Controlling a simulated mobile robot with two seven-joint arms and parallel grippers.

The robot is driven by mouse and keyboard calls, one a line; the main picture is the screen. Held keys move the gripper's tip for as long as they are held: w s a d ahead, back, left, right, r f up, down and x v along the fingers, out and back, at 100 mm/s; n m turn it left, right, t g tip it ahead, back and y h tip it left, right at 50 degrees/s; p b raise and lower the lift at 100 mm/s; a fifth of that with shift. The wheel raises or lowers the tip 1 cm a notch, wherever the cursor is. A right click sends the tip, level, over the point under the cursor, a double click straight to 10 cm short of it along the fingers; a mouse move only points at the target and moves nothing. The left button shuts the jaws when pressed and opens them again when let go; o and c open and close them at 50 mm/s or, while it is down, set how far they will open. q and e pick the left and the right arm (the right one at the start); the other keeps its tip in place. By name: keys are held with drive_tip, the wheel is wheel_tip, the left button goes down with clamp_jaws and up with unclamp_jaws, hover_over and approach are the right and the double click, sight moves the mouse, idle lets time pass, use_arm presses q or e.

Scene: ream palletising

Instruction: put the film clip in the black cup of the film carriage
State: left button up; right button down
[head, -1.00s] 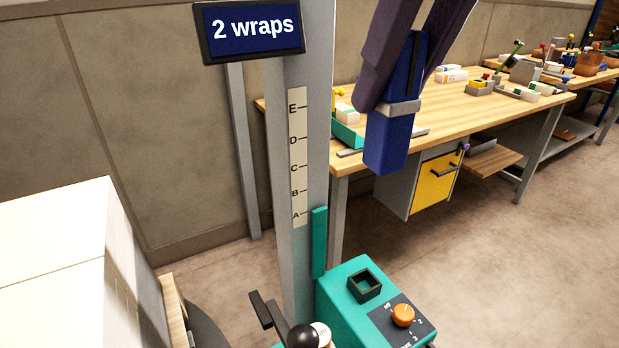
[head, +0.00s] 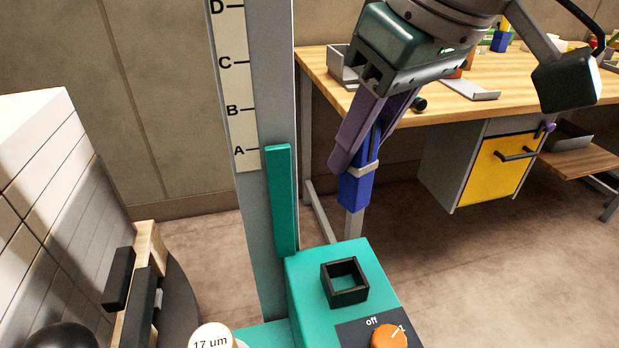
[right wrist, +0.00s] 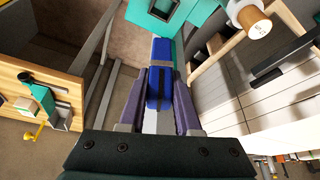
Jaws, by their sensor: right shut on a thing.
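The film clip (head: 356,193) is a blue bar with a light grey band. My right gripper (head: 362,160), with purple fingers, is shut on it, and its lower end points down. The black cup (head: 345,295) is a square, open-topped holder on top of the teal film carriage (head: 310,275). In the head view the clip appears above the cup and apart from it, with its end tilted a little left. The right wrist view shows the clip (right wrist: 160,60) between the fingers, with the cup (right wrist: 163,6) beyond its end. My left gripper is not in view.
A grey mast (head: 270,80) with a letter scale rises behind the carriage. An orange dial (head: 388,337) and a film roll (head: 212,338) are near the cup. Stacked white reams (head: 40,170) stand at left. A wooden workbench (head: 450,110) with a yellow drawer (head: 497,168) stands behind.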

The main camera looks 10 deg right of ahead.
wheel_tip(320, 180, down, 16)
drive_tip(key=b, duration=0.4)
drive_tip(key=shift+r, duration=0.1)
drive_tip(key=c, duration=0.6)
unclamp_jaws()
drive_tip(key=p+v, duration=0.4)
drive_tip(key=v, duration=0.8)
drive_tip(key=s+a+f+y, duration=0.2)
drive_tip(key=s+a+f, duration=0.15)
drive_tip(key=s, duration=0.25)
drive_tip(key=s+d+f+m+h, duration=0.2)
drive_tip(key=s+d+f+h, duration=0.1)
drive_tip(key=s+d, duration=0.5)
drive_tip(key=shift+s+d+f+m+g+h, duration=0.3)
drive_tip(key=shift+s+d+m, duration=0.1)
drive_tip(key=shift+s, duration=0.7)
